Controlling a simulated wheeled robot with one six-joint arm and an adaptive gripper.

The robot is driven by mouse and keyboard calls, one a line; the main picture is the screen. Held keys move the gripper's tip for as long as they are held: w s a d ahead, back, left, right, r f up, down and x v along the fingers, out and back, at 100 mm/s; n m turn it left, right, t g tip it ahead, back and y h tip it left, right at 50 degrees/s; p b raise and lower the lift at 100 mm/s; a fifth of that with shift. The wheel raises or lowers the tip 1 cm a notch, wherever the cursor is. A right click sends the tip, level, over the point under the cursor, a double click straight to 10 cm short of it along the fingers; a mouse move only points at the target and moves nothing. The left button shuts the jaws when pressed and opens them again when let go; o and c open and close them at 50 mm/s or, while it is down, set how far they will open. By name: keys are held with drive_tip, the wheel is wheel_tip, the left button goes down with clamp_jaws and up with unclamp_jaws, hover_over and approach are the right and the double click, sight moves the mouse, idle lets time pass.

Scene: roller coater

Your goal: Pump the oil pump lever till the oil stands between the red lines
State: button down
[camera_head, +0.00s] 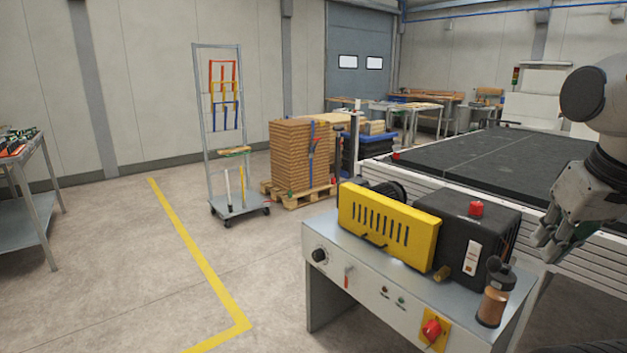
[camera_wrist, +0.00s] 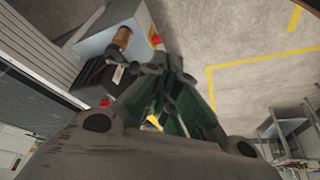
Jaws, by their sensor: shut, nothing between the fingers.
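A small cylinder with an amber-brown body and a black top (camera_head: 495,300) stands upright at the right end of the grey machine's top. It looks like the oil pump; it also shows in the wrist view (camera_wrist: 122,37). Its lever and any red lines are too small to tell. My gripper (camera_head: 548,248) is shut and empty, to the right of the black box and above and right of the cylinder, apart from both. In the wrist view its dark fingers (camera_wrist: 168,78) are together at the centre, hiding part of the machine.
The grey machine (camera_head: 365,290) carries a yellow slotted guard (camera_head: 388,222) and a black box (camera_head: 430,230) with a red button (camera_head: 476,208). A red switch (camera_head: 432,329) is on its front. A long black-topped conveyor (camera_head: 480,155) stands behind.

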idle(0.4)
drive_tip(key=m+g+y, duration=0.2)
drive_tip(key=m+g, duration=0.3)
drive_tip(key=m, duration=0.4)
approach(500, 265)
drive_tip(key=w+d+r, duration=0.2)
drive_tip(key=d, duration=0.5)
drive_tip(key=w+r+m, duration=0.2)
drive_tip(key=r+m, duration=0.1)
drive_tip(key=shift+w+y, duration=0.25)
drive_tip(key=shift+y, duration=0.05)
drive_tip(key=shift+f, duration=0.15)
drive_tip(key=s+a+x, duration=0.1)
drive_tip(key=a+x, duration=0.1)
drive_tip(key=x, duration=1)
drive_tip(key=shift+a, duration=0.25)
